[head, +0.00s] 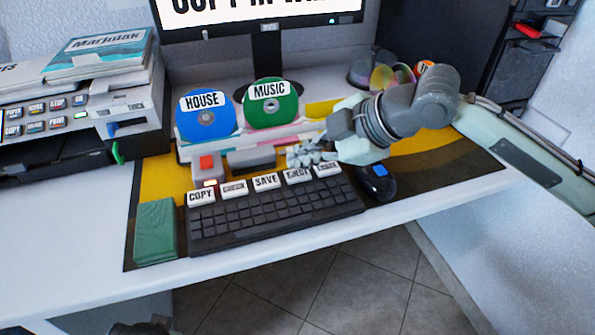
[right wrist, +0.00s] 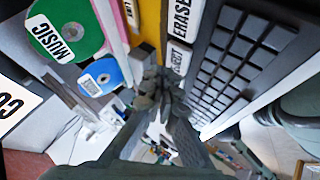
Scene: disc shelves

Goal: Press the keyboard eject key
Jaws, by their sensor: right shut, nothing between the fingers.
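The black keyboard (head: 270,215) lies on the desk with a row of large white labelled keys along its back edge. The eject key (head: 297,176) is the fourth from the left, between the save key (head: 266,181) and the erase key (head: 327,169). My right gripper (head: 306,156) is shut and empty, just behind and above the eject key; I cannot tell whether it touches it. In the right wrist view the eject key (right wrist: 180,57) shows beside the fingers, with the erase key (right wrist: 183,22) above it.
A blue HOUSE disc (head: 208,122) and a green MUSIC disc (head: 272,110) stand behind the keyboard. A black mouse (head: 375,182) lies right of it, a green block (head: 156,230) left. A monitor (head: 265,15) stands at the back. The front desk strip is clear.

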